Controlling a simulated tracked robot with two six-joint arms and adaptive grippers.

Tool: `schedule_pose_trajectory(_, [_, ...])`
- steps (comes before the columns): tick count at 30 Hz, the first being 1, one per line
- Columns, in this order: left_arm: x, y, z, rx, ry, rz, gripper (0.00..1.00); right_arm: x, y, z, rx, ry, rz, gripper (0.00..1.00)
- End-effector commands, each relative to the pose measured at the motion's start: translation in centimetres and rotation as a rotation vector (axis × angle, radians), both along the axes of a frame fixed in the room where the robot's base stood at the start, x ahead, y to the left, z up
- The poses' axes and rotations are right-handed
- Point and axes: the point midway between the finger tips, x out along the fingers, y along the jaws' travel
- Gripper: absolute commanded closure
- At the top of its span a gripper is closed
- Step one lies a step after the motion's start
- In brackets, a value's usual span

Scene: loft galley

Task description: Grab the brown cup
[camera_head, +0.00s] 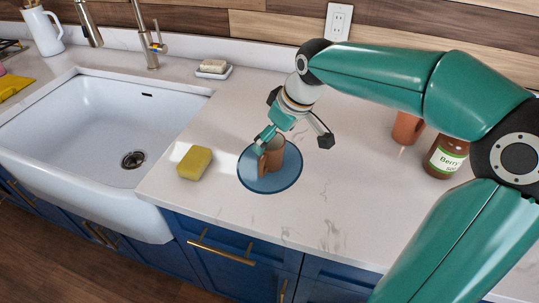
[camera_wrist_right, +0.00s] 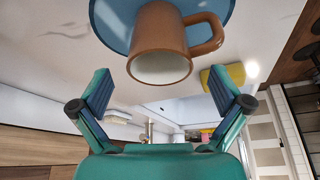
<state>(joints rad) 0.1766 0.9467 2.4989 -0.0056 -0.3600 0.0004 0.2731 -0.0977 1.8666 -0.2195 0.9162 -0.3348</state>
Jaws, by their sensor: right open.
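The brown cup (camera_head: 276,152) stands upright on a round blue mat (camera_head: 285,181) on the counter. In the right wrist view the cup (camera_wrist_right: 160,35) shows its pale inside, with its handle to the right. My right gripper (camera_head: 292,141) is above the cup in the head view, tilted down toward it. In the right wrist view its two fingers (camera_wrist_right: 158,93) are spread wide and empty, with the cup just beyond them and apart from both. My left gripper is in neither view.
A yellow sponge (camera_head: 195,163) lies left of the mat, near the white sink (camera_head: 95,125). A soap dish (camera_head: 213,71) sits at the back. A brown vessel (camera_head: 407,128) and a labelled jar (camera_head: 446,157) stand at the right, partly behind my arm. The counter right of the mat is clear.

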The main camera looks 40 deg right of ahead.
Motion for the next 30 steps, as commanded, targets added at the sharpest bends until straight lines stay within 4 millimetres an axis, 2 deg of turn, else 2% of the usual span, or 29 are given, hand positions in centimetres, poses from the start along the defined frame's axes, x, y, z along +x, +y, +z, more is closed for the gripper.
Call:
schedule_pose_trajectory(12, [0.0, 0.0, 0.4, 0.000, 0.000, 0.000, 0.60, 1.8, 0.1, -4.4, 0.001, 0.003, -0.001, 0.00])
schedule_pose_trajectory(20, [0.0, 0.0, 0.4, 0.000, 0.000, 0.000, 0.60, 2.0, 0.1, -4.7, 0.000, 0.000, -0.001, 0.00])
schedule_pose_trajectory(23, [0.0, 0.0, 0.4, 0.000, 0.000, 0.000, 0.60, 2.0, 0.1, -4.7, 0.001, 0.000, -0.002, 0.13])
schedule_pose_trajectory(30, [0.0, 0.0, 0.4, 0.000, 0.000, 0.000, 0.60, 1.9, 0.1, -4.7, -0.001, 0.001, -0.001, 0.53])
